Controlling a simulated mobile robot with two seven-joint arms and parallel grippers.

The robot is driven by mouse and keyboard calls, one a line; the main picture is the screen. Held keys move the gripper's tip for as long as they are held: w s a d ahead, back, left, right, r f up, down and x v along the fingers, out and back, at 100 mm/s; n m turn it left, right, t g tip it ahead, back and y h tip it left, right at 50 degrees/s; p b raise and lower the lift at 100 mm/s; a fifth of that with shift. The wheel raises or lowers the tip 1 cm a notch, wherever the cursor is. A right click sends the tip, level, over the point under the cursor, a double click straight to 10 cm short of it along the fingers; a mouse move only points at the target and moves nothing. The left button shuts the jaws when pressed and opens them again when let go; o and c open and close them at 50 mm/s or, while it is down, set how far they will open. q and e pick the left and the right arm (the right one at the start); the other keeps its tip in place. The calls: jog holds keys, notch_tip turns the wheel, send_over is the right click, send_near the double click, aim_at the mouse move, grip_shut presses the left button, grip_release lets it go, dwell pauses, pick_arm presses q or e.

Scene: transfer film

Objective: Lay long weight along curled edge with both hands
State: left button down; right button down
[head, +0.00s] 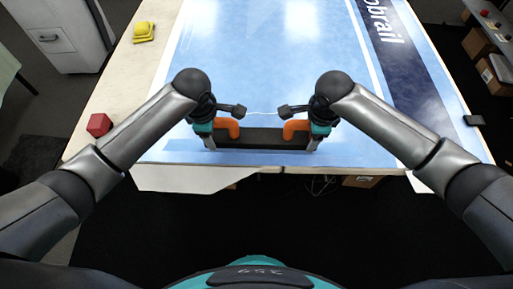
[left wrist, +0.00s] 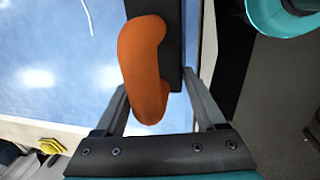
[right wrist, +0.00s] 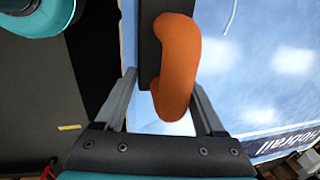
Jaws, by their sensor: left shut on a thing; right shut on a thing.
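The long weight (head: 263,138) is a dark bar with an orange handle at each end. It lies level along the near edge of the blue printed film (head: 270,60); I cannot tell whether it rests on the film or is just above it. My left gripper (head: 228,133) is shut on the left orange handle (left wrist: 145,70). My right gripper (head: 296,133) is shut on the right orange handle (right wrist: 176,65). In each wrist view the handle sits between the two fingers. White film corners (head: 185,178) hang over the table's front edge.
A small dark block (head: 474,120) is at the right edge. Cardboard boxes (head: 480,45) stand beyond the table at the right.

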pick_arm(q)
jog(key=shift+w+d+r, duration=0.1)
jog(key=shift+d+r, duration=0.05)
jog(key=shift+d, duration=0.05)
pick_arm(e)
jog(key=shift+w+r, duration=0.25)
